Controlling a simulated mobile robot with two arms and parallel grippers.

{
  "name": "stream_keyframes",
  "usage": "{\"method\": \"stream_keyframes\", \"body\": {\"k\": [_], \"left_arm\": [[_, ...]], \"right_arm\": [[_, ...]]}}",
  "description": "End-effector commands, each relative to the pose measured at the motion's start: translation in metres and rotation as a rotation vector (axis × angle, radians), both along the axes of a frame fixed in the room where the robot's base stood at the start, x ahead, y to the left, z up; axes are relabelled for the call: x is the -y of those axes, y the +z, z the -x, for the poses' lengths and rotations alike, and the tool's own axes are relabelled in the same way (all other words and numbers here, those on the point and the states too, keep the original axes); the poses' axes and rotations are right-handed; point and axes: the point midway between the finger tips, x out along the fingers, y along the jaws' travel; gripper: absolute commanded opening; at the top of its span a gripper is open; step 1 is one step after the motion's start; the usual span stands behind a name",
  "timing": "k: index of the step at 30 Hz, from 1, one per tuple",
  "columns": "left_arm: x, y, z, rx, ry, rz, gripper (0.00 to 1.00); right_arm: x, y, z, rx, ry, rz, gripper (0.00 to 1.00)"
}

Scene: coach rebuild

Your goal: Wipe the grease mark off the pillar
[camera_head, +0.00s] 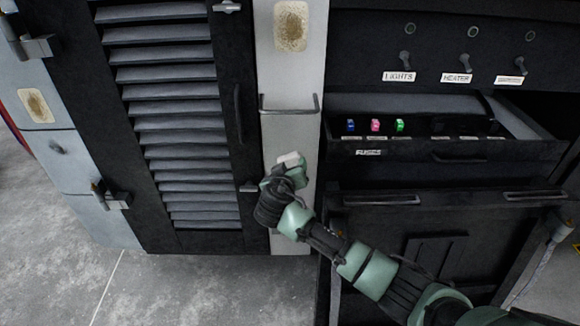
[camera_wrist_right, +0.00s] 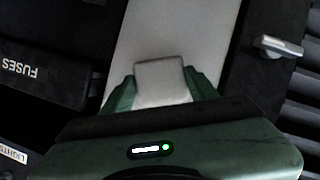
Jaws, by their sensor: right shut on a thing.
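The white pillar (camera_head: 291,90) stands between the louvred door and the black switch panel in the head view; it also fills the middle of the right wrist view (camera_wrist_right: 180,35). A brownish-yellow grease mark (camera_head: 291,26) is near the pillar's top. My right gripper (camera_head: 284,172) is in front of the lower pillar, below the handle bar. It is shut on a pale block-like pad (camera_head: 291,159), which also shows between the fingers in the right wrist view (camera_wrist_right: 160,78). I cannot tell whether the pad touches the pillar. My left gripper is not in view.
A metal handle bar (camera_head: 289,108) sticks out from the pillar between gripper and mark. An open fuse drawer (camera_head: 450,157) juts out at the right, with coloured fuses. A similar brownish patch (camera_head: 36,105) is on the grey panel at far left. A door latch (camera_head: 250,188) is beside the gripper.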

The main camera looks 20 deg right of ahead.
Motion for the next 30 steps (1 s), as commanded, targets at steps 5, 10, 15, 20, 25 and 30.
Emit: {"method": "stream_keyframes", "body": {"k": [5, 10, 15, 20, 25, 30], "left_arm": [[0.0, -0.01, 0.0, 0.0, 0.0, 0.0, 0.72], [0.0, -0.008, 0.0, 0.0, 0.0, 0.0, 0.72], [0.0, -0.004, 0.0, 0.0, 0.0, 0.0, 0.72], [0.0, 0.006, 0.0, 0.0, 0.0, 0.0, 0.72], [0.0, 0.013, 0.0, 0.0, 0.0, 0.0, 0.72], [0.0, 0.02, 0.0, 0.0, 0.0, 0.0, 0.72]], "right_arm": [[0.001, -0.011, 0.0, 0.001, -0.002, 0.001, 0.27], [0.001, -0.01, 0.0, 0.001, -0.001, 0.001, 0.27], [-0.001, -0.009, 0.005, 0.0, 0.0, 0.0, 0.27], [-0.006, -0.008, 0.021, -0.001, 0.002, 0.0, 0.27], [-0.011, -0.008, 0.037, -0.001, 0.0, -0.001, 0.27], [-0.015, -0.009, 0.052, 0.0, 0.001, 0.0, 0.27]]}}
